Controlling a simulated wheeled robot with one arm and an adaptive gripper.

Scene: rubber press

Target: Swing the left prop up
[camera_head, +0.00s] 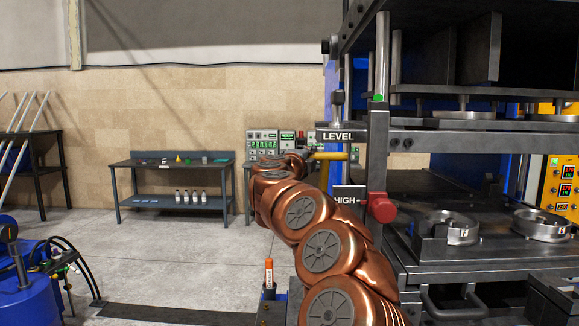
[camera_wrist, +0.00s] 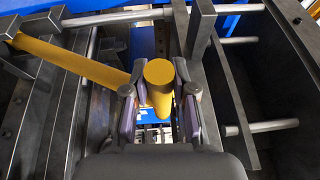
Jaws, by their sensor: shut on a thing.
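The left prop is a yellow bar (camera_wrist: 70,60) in the wrist view. It runs from a dark bracket at upper left toward the middle, where a yellow round-ended grip (camera_wrist: 159,78) sticks out toward the camera. My gripper (camera_wrist: 160,98) is shut on this grip, with one finger on each side. In the head view a short piece of the yellow prop (camera_head: 331,155) shows just below the LEVEL sign, lying roughly level. My gripper is mostly hidden there behind my copper arm.
The press frame (camera_head: 377,150) stands at right, with a LEVEL sign (camera_head: 337,136), a HIGH sign (camera_head: 346,198) and a red knob (camera_head: 381,207) on its left side. Round metal moulds (camera_head: 447,226) sit on its lower plate. A workbench (camera_head: 170,165) stands behind; open floor lies left.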

